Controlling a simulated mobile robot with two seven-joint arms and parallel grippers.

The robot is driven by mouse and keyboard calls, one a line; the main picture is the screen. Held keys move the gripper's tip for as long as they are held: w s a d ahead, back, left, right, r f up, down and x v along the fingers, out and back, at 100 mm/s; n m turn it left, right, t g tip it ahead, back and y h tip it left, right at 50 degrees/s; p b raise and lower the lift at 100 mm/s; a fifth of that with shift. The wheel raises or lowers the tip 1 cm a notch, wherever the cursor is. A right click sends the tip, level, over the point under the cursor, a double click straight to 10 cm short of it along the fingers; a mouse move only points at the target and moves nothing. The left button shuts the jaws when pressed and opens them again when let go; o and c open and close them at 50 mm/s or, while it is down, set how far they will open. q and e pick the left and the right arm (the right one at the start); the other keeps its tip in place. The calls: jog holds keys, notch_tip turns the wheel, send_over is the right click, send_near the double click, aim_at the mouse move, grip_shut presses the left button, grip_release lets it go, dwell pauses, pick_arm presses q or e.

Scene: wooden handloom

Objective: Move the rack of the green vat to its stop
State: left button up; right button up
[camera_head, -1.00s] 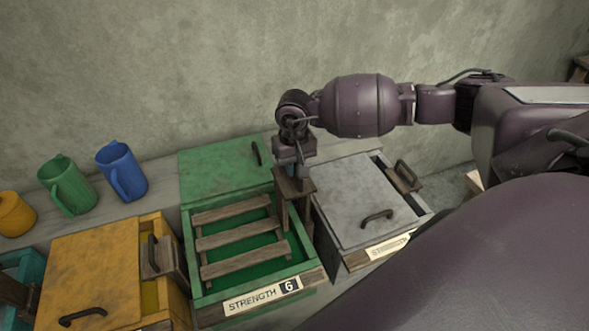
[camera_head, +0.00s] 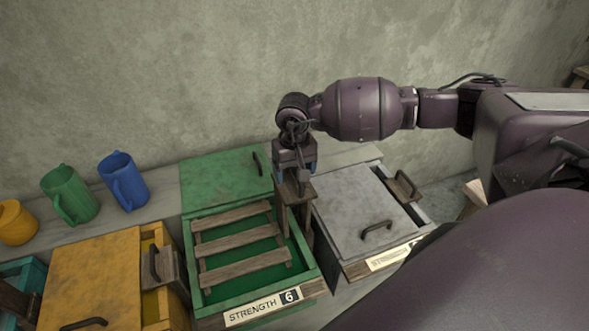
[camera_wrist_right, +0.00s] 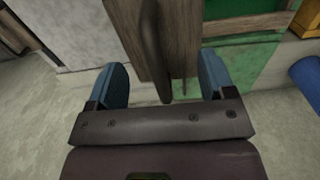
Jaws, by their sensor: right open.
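The green vat (camera_head: 206,308) stands open in the middle of the head view, with green liquid inside and a plate reading "STRENGTH 6" on its front. Its wooden slatted rack (camera_head: 238,241) lies in the vat. An upright wooden board (camera_head: 297,190) rises at the rack's right side; the wrist view shows it with a dark handle (camera_wrist_right: 150,38). My right gripper (camera_head: 295,174) is open and points down over the board's top. In the wrist view the blue fingertips stand on either side of the board and handle, apparently apart from them. My left gripper is out of view.
The vat's green lid (camera_head: 222,180) lies behind its opening. A yellow vat (camera_head: 92,275) stands to the left and a grey-lidded vat (camera_head: 358,212) close to the right, both with handles. Green (camera_head: 70,195) and blue (camera_head: 124,182) jugs stand at the back left.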

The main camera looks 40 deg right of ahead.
jog(key=o, duration=0.4)
jog(key=shift+r+p, duration=1.35)
jog(key=shift+r, duration=2.15)
